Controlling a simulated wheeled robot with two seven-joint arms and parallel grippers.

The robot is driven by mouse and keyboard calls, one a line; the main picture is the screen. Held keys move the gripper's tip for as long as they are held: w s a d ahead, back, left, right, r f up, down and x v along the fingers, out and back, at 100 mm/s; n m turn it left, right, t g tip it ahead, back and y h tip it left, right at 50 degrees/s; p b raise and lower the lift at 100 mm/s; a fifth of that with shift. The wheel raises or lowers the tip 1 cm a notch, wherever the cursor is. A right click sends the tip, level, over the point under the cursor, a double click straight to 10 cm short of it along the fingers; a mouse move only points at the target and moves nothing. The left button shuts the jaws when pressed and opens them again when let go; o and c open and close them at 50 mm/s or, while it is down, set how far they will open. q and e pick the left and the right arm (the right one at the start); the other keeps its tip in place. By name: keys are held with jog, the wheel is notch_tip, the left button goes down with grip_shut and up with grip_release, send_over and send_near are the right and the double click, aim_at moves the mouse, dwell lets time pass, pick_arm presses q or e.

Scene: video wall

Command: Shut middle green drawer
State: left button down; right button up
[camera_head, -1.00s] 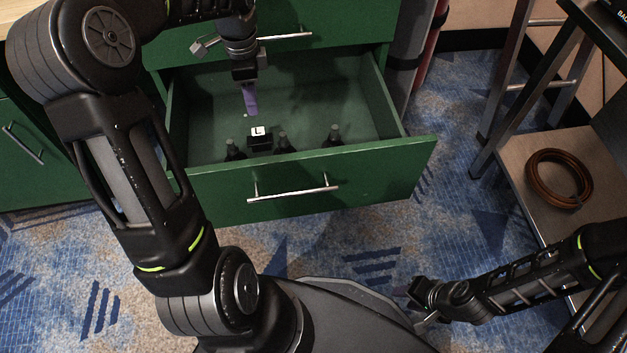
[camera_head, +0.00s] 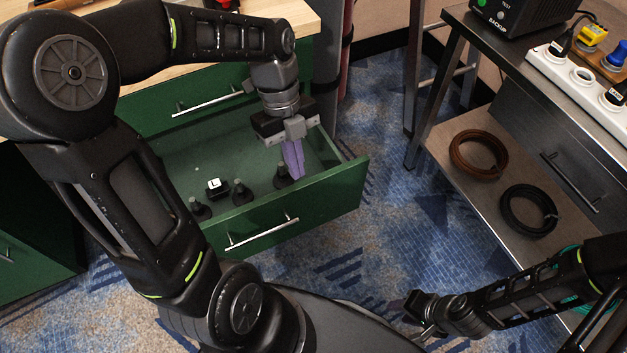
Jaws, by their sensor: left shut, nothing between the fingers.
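The middle green drawer (camera_head: 330,199) is pulled open, with a silver bar handle (camera_head: 262,233) on its front. Inside it stand several small black bottle-like items (camera_head: 242,192) and a black block with a white "L" label (camera_head: 215,187). My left gripper (camera_head: 296,174) points down over the right part of the open drawer, close behind its front panel. Its purple fingers are together with nothing between them. Whether they touch the nearby black item or the panel I cannot tell. My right gripper (camera_head: 418,318) is low at the lower right, away from the drawer; its fingers are too small to read.
A closed green drawer (camera_head: 170,108) sits above, under a wooden top (camera_head: 292,17). A metal table (camera_head: 505,80) at right holds a power strip (camera_head: 575,78); its lower shelf carries a brown coil (camera_head: 479,155) and a black coil (camera_head: 528,210). Carpet in front is clear.

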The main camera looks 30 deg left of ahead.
aim_at(297, 188)
pick_arm(q)
jog(key=shift+d+m, duration=0.1)
jog(key=shift+m, duration=0.7)
jog(key=shift+f, duration=0.15)
notch_tip(297, 188, down, 9)
jog(key=b, duration=0.2)
jog(key=shift+s+d+f+b, duration=0.1)
jog(key=shift+d+f+b, duration=0.05)
jog(key=shift+b, duration=0.15)
jog(key=shift+w+a, duration=0.3)
jog(key=shift+a, duration=0.2)
